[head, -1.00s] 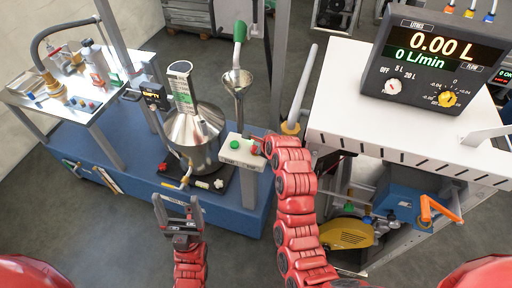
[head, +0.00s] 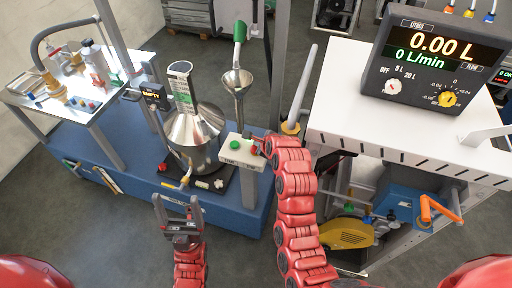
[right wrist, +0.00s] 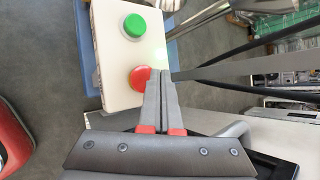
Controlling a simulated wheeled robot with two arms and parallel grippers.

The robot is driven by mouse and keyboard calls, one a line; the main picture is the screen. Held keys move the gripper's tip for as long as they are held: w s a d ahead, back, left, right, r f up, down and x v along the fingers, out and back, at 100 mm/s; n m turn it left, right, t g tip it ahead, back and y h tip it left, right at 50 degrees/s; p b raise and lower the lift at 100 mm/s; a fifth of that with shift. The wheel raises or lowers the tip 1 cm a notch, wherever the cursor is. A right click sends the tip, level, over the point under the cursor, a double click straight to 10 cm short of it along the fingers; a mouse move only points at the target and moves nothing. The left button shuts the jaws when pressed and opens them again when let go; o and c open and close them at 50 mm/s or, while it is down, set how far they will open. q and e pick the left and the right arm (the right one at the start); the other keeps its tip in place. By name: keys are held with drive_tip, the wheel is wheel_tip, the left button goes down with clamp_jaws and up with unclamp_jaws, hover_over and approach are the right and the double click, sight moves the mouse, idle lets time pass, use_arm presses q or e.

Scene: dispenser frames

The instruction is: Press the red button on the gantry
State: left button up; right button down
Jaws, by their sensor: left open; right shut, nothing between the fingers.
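The red button (right wrist: 139,77) sits on a pale button box (right wrist: 112,70) on the gantry, beside a green button (right wrist: 133,26). In the head view the box (head: 238,163) is mid-picture, with the green button (head: 234,145) left of the red button (head: 253,149). My right gripper (right wrist: 161,73) is shut and empty. In the right wrist view its fingertips overlap the red button's right edge; I cannot tell whether they touch it. In the head view my right arm largely hides this gripper. My left gripper (head: 176,201) is open and empty, low in front of the blue platform.
A steel vessel (head: 194,140) and a funnel (head: 236,83) stand left of and behind the box. A white bench (head: 365,125) with a meter (head: 428,62) reading 0.00 L is at right. A small table (head: 93,104) with fittings is at left. The front floor is clear.

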drive_tip(key=shift+f, duration=0.4)
drive_tip(key=shift+f+b, duration=0.4)
drive_tip(key=shift+f, duration=0.1)
idle(0.8)
drive_tip(key=shift+r, duration=0.15)
drive_tip(key=shift+r+p, duration=0.4)
drive_tip(key=shift+r, duration=0.35)
drive_tip(key=shift+r+p, duration=1)
drive_tip(key=shift+r, duration=1.55)
drive_tip(key=shift+f, duration=0.1)
